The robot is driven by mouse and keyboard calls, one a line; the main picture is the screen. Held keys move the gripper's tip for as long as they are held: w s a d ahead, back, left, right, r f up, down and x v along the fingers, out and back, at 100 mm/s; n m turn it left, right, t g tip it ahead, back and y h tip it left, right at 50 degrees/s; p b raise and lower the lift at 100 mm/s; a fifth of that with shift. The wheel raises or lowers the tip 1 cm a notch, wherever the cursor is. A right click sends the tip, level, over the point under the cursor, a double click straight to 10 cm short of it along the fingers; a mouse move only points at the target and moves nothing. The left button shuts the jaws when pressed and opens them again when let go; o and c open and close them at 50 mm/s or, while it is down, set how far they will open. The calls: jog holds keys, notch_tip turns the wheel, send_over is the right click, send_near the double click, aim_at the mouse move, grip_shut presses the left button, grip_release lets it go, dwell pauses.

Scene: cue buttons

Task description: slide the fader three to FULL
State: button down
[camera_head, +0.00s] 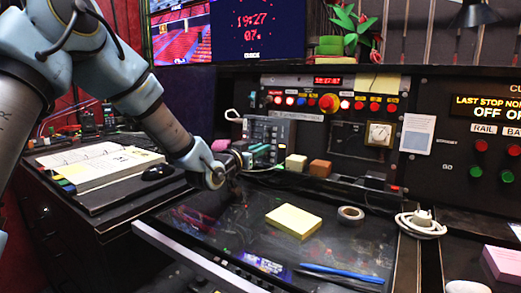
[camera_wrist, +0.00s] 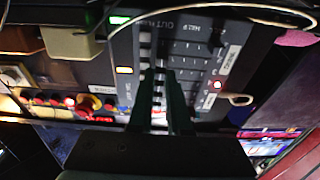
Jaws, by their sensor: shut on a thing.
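The grey control unit (camera_head: 285,128) stands upright at the back of the desk in the head view, with my gripper (camera_head: 240,158) against its front. It fills the upper middle of the wrist view (camera_wrist: 205,60), tilted, with a row of pale keys or slots and printed labels. My gripper (camera_wrist: 160,78) has its dark fingers close together on the unit's face, shut on a small fader cap.
A yellow note pad (camera_head: 293,220), a tape roll (camera_head: 351,213) and a blue pen (camera_head: 342,273) lie on the desk. Cream (camera_head: 296,162) and brown (camera_head: 320,168) blocks stand right of the unit. A cable (camera_wrist: 215,12) loops close by the unit.

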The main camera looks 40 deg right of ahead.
aim_at(251, 142)
jog(key=w, duration=0.2)
jog(key=w+a+b, duration=0.1)
jog(key=w, duration=0.2)
jog(key=shift+w+a, duration=0.15)
jog(key=shift+a, duration=0.05)
jog(key=shift+w+a, duration=0.15)
jog(key=shift+w, duration=0.3)
jog(key=c, duration=0.8)
grip_release()
jog(key=shift+c, duration=0.2)
jog(key=b+v, duration=0.2)
jog(key=v, duration=0.8)
jog(key=shift+a, duration=0.4)
jog(key=shift+s, duration=0.1)
